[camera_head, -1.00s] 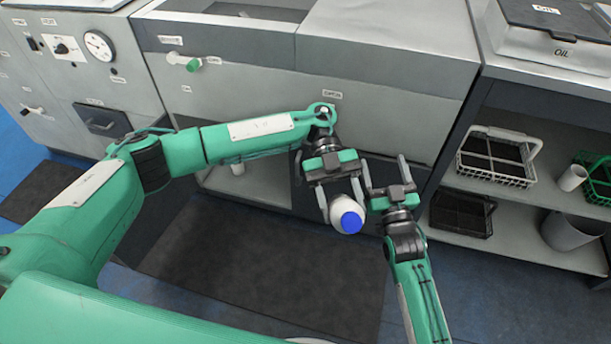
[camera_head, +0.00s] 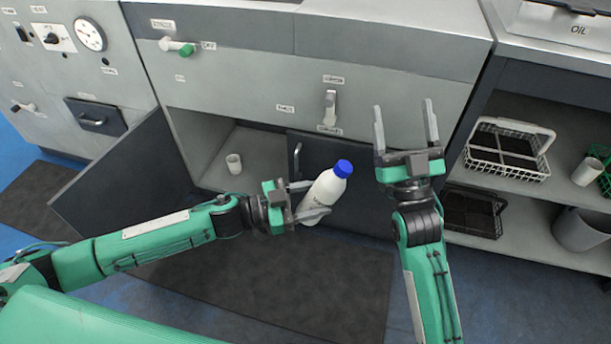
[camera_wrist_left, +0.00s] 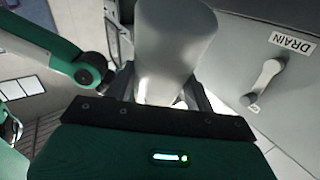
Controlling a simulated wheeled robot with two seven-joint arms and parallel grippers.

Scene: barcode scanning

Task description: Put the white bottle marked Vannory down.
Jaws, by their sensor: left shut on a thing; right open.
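The white bottle (camera_head: 322,194) with a blue cap stands tilted to the right in the head view, cap up. Part of a dark marking shows on its side, too small to read. My left gripper (camera_head: 314,199) is shut on the bottle's body from the left and holds it in the air in front of the cabinet. The bottle (camera_wrist_left: 172,45) also fills the upper middle of the left wrist view, its cap out of sight there. My right gripper (camera_head: 406,130) is open and empty, to the right of the bottle, fingers pointing away from me.
The cabinet's left door (camera_head: 125,190) is open; a small white cup (camera_head: 233,164) stands inside. A valve handle (camera_head: 330,104) is above the closed right door. At right, a shelf holds a white wire basket (camera_head: 507,150), a dark crate (camera_head: 470,213) and a grey bin (camera_head: 581,230).

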